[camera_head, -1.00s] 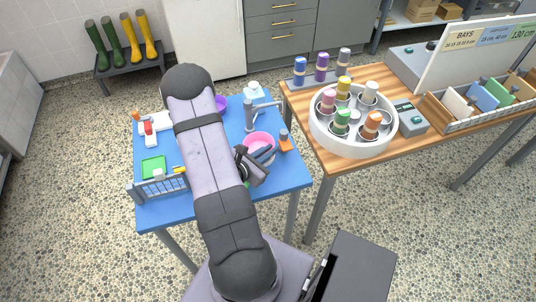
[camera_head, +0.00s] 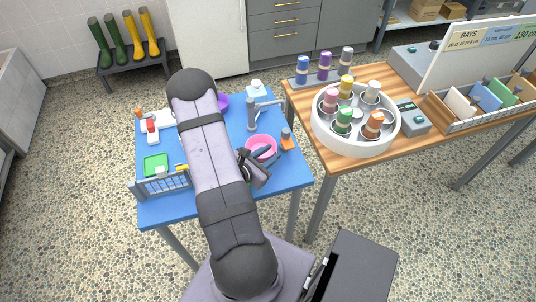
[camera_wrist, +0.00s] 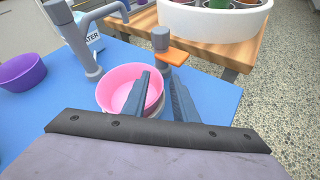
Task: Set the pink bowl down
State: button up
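The pink bowl (camera_head: 262,143) is upright and low over the right part of the blue table (camera_head: 215,205), and appears to rest there. In the wrist view the pink bowl (camera_wrist: 118,92) shows its inside, which looks empty. My gripper (camera_wrist: 158,72) is at the bowl's right rim. Its two fingers stand apart, the left one over the inside of the bowl and the right one outside, with visible space between them. It looks open around the rim. The fingers hide part of the rim and what lies under that side.
A grey tap post (camera_head: 251,115) stands just behind the bowl. A grey-topped orange item (camera_head: 287,140) is close to its right. A purple bowl (camera_head: 222,103) and a water container (camera_head: 256,88) are farther back. The wooden table (camera_head: 330,165) carries a round white tray (camera_head: 355,140).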

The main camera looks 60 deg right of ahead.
jog(key=shift+r, duration=0.1)
jog(key=b+v, duration=0.2)
jog(key=v, duration=0.9)
jog(key=shift+w+a+r, duration=0.1)
jog(key=shift+a, duration=0.35)
jog(key=shift+s+a+r+m, duration=0.2)
jog(key=shift+s+r+m, duration=0.1)
jog(key=shift+r, duration=0.1)
jog(key=s+a+r+m+g+y, duration=0.25)
jog(key=a+m+y, duration=0.35)
jog(key=a+m, duration=0.45)
jog(key=w+a+r+m+t+y, duration=0.1)
jog(key=w+a+t+y, duration=0.1)
jog(key=a, duration=0.7)
jog(key=w+a+r+m+t+y, duration=0.1)
jog(key=w+a+m+t+y, duration=0.1)
jog(key=w+a+y, duration=0.3)
jog(key=w+a, duration=0.1)
jog(key=a, duration=0.2)
jog(key=shift+a, duration=0.4)
